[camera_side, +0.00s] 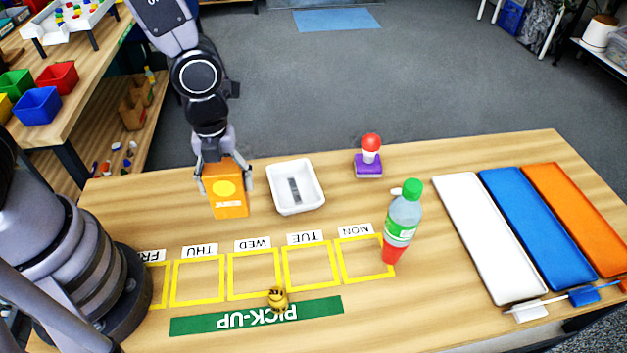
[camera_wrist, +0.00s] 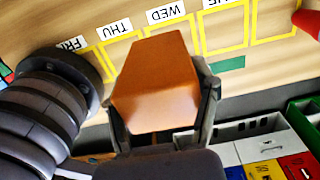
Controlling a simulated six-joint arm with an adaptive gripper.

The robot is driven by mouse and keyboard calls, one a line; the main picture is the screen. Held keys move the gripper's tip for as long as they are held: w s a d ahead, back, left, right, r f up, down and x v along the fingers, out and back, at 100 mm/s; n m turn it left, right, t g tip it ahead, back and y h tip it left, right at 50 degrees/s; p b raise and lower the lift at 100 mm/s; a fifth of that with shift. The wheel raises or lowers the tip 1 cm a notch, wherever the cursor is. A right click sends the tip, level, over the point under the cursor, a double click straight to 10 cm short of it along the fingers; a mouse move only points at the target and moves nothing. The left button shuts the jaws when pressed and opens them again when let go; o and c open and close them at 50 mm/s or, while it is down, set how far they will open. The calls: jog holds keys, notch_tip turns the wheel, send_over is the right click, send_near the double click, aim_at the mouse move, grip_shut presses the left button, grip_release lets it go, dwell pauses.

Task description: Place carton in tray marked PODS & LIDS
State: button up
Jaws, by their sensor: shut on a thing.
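An orange carton (camera_side: 230,199) with a yellow round mark is between the fingers of my gripper (camera_side: 224,183), which is shut on it, at the back left of the table. I cannot tell whether its base touches the wood. In the wrist view the carton (camera_wrist: 155,85) fills the middle between my gripper's fingers (camera_wrist: 162,105). Three long trays lie on the right of the table: white (camera_side: 487,240), blue (camera_side: 538,228) and orange (camera_side: 580,222). Tags hang at their front ends, but I cannot read them, so which is PODS & LIDS does not show.
A small white bin (camera_side: 296,186) stands just right of the carton. Farther right are a red-topped item on a purple block (camera_side: 369,165) and a bottle (camera_side: 402,222).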

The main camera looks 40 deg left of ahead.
jog(key=w+a, duration=0.5)
jog(key=a, duration=0.1)
send_near(295, 189)
jog(key=shift+s, duration=0.15)
jog(key=shift+f, duration=1.6)
jog(key=shift+f, duration=0.15)
jog(key=o, duration=0.9)
